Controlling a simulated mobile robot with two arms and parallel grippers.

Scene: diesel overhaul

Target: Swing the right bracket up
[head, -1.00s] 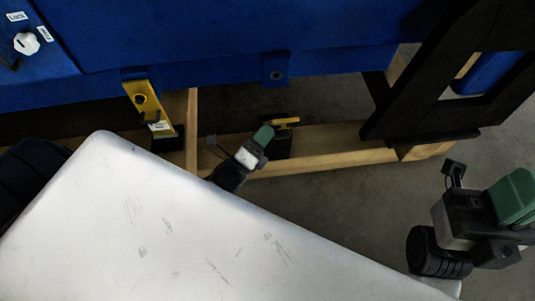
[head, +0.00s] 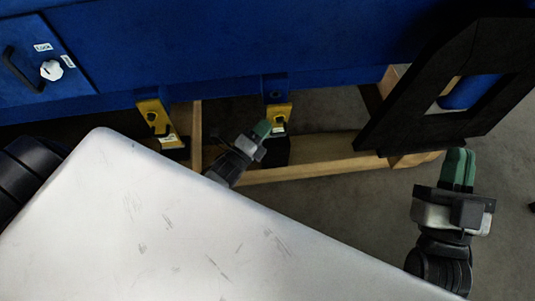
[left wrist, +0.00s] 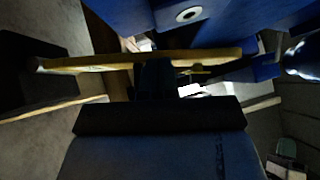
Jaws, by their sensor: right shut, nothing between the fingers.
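The right bracket (head: 278,114) is yellow and stands upright just under a blue tab (head: 275,84) on the blue engine body. It also shows as a yellow bar (left wrist: 85,64) across the left wrist view. My left gripper (head: 263,130) is at the bracket's lower left edge, its green tips touching or nearly touching it. Its fingers show as one narrow dark block (left wrist: 154,78) in front of the bar; whether they grip it is unclear. The left bracket (head: 152,116) is yellow and hangs tilted. My right gripper (head: 459,168) is shut and empty, away at the right.
A wooden frame (head: 315,170) runs below the blue body (head: 220,45). A black frame-shaped part (head: 400,115) stands at the right, between the bracket and my right gripper. A white knob (head: 51,70) sits on the body at the upper left.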

